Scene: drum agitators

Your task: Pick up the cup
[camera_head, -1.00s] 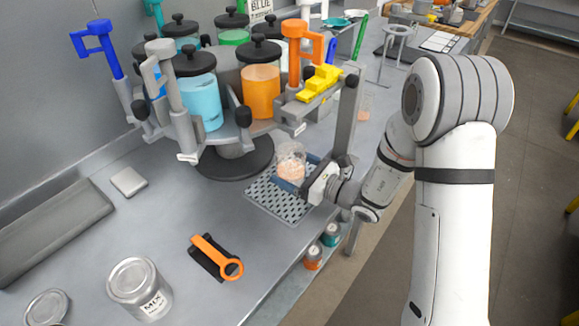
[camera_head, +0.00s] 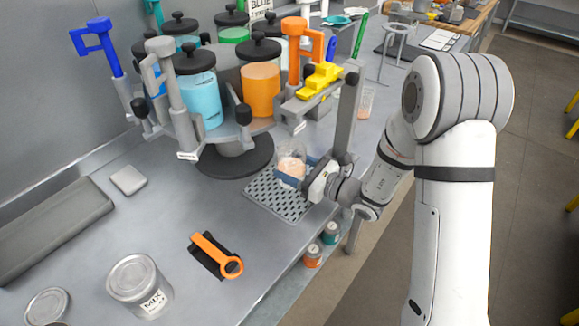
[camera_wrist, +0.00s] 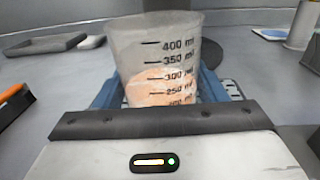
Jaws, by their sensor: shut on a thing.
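The cup (camera_head: 291,163) is a clear measuring beaker with dark volume marks and pale orange contents. It stands upright at the grey perforated tray (camera_head: 278,202) in the head view; I cannot tell whether its base touches the tray. My gripper (camera_head: 291,180) reaches in from the right and is shut on the cup, with its blue fingers along the cup's sides. In the wrist view the cup (camera_wrist: 157,55) fills the middle, between the blue fingers of my gripper (camera_wrist: 160,90). The cup's base is hidden behind the gripper body.
A drum carousel with blue and orange containers (camera_head: 260,90) stands behind the tray. A grey post (camera_head: 346,118) rises close beside my gripper. An orange tool (camera_head: 217,256) and a MIX can (camera_head: 140,286) are at the front left. A second clear cup (camera_head: 366,101) stands farther back.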

